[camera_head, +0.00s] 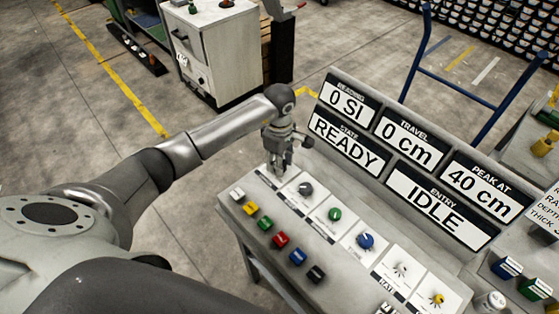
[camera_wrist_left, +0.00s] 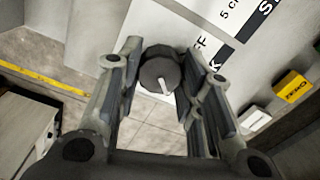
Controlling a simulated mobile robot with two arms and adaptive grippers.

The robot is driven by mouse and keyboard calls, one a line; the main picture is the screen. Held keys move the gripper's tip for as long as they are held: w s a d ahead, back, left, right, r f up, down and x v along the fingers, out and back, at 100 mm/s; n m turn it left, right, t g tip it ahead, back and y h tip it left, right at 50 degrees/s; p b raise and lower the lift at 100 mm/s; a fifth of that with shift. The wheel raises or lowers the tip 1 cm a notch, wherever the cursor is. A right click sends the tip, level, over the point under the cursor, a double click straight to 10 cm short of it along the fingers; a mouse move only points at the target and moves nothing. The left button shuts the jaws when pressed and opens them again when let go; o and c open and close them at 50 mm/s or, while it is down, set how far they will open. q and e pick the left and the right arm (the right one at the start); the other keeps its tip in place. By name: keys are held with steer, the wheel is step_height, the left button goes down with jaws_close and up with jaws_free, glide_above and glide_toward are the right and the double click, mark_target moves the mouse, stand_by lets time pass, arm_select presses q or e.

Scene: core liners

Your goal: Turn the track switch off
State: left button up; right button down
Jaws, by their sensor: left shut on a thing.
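In the left wrist view a dark grey round knob (camera_wrist_left: 159,70) with a white pointer line sits between the fingers of my left gripper (camera_wrist_left: 162,62). The gripper is shut on this knob. The pointer slants toward the lower right of that view. The white label plate (camera_wrist_left: 185,30) beside it shows cut-off lettering: "FF", "5 c" and "K". In the head view my left gripper (camera_head: 277,165) points down at the leftmost plate of the control desk (camera_head: 312,245) and hides the knob there. My right gripper is not in view.
Another grey knob (camera_head: 306,189), a green knob (camera_head: 335,214) and a blue knob (camera_head: 366,240) stand to the right. Several coloured push buttons line the front, including a yellow one (camera_head: 251,208). Display panels behind show READY (camera_head: 347,144) and IDLE (camera_head: 434,210).

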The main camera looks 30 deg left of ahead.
arm_select(q)
steer(key=shift+n, duration=0.3)
steer(key=n+b, duration=0.2)
steer(key=shift+f+n, duration=0.1)
steer(key=shift+n, duration=0.3)
steer(key=n+b, duration=0.2)
steer(key=n, duration=0.3)
steer(key=shift+n, duration=0.3)
steer(key=n+b, duration=0.1)
steer(key=n, duration=0.3)
steer(key=shift+n+b, duration=0.7)
steer(key=shift+n, duration=1.7)
steer(key=o, duration=1)
steer(key=shift+o, duration=0.2)
